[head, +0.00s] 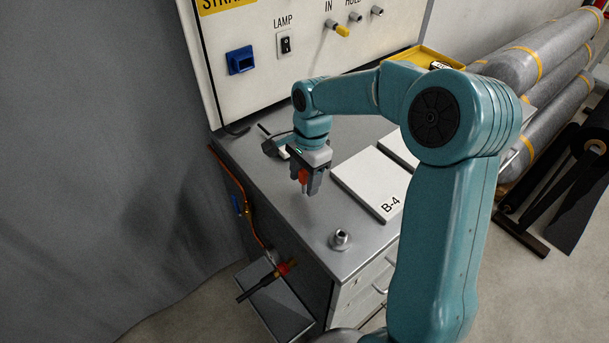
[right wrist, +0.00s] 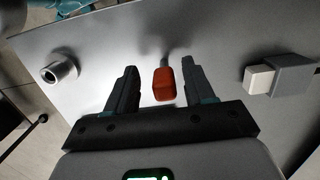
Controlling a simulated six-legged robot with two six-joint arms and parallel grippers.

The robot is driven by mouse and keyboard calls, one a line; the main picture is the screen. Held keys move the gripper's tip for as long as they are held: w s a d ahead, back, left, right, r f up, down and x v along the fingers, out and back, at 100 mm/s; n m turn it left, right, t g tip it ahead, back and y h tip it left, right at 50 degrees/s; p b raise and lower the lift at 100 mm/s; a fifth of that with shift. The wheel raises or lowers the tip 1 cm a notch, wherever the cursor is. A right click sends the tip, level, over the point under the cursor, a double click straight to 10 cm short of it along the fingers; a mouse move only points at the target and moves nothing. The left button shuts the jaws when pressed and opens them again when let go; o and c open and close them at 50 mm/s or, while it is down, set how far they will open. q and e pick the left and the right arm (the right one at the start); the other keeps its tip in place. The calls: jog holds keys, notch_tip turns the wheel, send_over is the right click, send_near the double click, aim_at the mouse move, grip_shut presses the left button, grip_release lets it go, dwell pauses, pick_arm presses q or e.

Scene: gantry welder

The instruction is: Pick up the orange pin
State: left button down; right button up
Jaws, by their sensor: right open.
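The orange pin (right wrist: 163,84) shows between the two fingers of my right gripper (right wrist: 157,76) in the right wrist view, closer to the right finger. There is a gap on both sides of it. A grey shaft shows beyond its orange end. In the head view the orange of the pin (head: 303,175) shows at the fingers of my right gripper (head: 307,185), which points down over the grey bench top. The fingers hide part of the pin there. My right gripper is open. My left gripper is not in view.
A grey metal socket (head: 340,238) stands near the bench's front corner. White plates, one marked B-4 (head: 380,190), lie right of the gripper. A panel (head: 300,75) with a lamp switch rises behind. Bare grey bench top (head: 320,215) lies between gripper and socket.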

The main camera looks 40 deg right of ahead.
jog(key=shift+w+d+f, duration=0.1)
jog(key=shift+f, duration=0.65)
jog(key=shift+w+f, duration=0.2)
jog(key=shift+f, duration=0.15)
jog(key=shift+s+a, duration=0.1)
jog(key=shift+a, duration=0.15)
jog(key=shift+s+r, duration=0.1)
jog(key=shift+r, duration=0.05)
jog(key=shift+c, duration=1)
jog(key=shift+d, duration=0.15)
jog(key=c, duration=0.5)
grip_shut()
